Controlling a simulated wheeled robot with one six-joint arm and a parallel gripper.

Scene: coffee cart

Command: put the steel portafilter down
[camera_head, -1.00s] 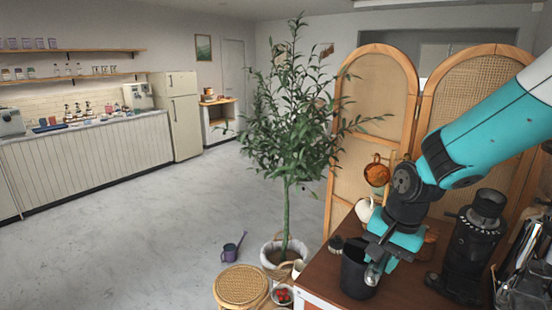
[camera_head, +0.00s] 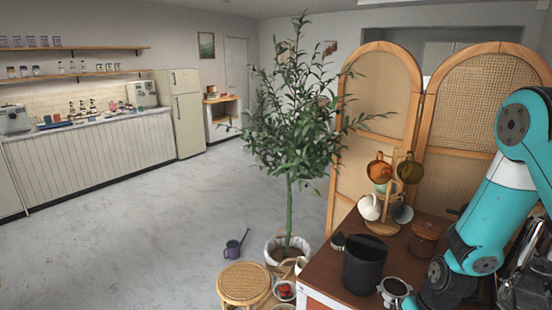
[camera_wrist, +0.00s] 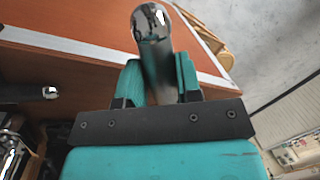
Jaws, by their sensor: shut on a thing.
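The steel portafilter (camera_head: 395,288) shows in the head view as a round metal basket just right of the black bin (camera_head: 364,265), near the bottom edge. In the wrist view my gripper (camera_wrist: 159,74) has its teal fingers closed around the dark handle, whose chrome end (camera_wrist: 150,22) sticks out beyond them. The wooden counter (camera_wrist: 95,72) lies below the handle. My gripper's fingers cannot be made out in the head view. I cannot tell whether the portafilter touches the counter.
A mug tree with several mugs (camera_head: 380,170) and a brown wooden canister (camera_head: 424,238) stand behind the bin. Another dark handle with a chrome end (camera_wrist: 50,92) is at left in the wrist view.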

